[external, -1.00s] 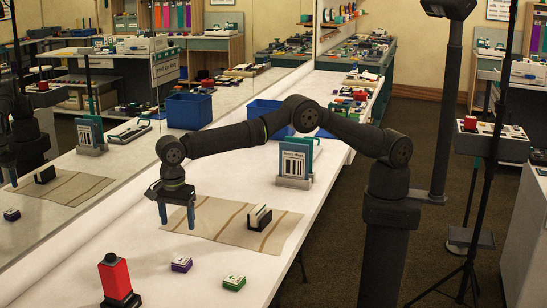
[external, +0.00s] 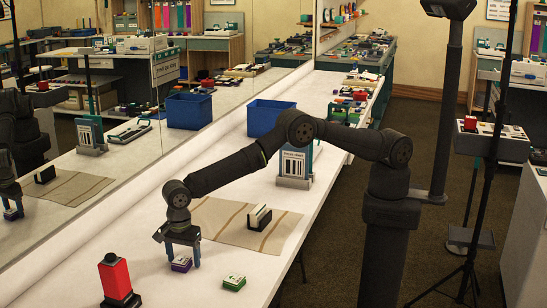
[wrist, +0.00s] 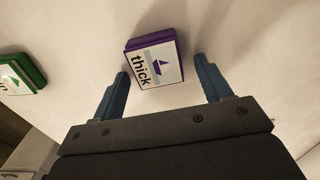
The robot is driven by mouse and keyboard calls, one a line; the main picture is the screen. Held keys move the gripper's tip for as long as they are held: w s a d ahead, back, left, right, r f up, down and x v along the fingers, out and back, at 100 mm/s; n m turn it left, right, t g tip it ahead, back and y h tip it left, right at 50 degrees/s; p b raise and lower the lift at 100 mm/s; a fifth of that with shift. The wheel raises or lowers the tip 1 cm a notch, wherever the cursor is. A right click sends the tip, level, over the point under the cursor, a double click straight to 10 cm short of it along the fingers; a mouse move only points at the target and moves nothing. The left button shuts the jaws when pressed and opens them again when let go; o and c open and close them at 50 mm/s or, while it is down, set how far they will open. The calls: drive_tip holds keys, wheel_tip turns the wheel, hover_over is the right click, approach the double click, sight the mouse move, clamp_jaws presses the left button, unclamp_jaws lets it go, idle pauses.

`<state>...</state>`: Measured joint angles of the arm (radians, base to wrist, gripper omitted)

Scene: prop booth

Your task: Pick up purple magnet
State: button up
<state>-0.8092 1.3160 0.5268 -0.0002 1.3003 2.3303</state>
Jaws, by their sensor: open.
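The purple magnet (external: 181,264) is a small block with a purple edge and a white face, lying on the white table. In the wrist view the purple magnet (wrist: 155,60) shows the word "thick" and a small purple picture. My gripper (external: 183,260) is low over the table with its blue fingers on either side of the magnet. In the wrist view my gripper (wrist: 163,80) is open, and the magnet lies between and slightly beyond the fingertips.
A green magnet (external: 234,282) lies to the right, also in the wrist view (wrist: 22,74). A red block on a black base (external: 116,280) stands at the front left. A striped cloth (external: 225,212) lies behind with a small holder (external: 259,218). A mirror lines the left side.

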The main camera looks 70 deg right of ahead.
drive_tip(key=c, duration=1.1)
drive_tip(key=shift+r, duration=0.2)
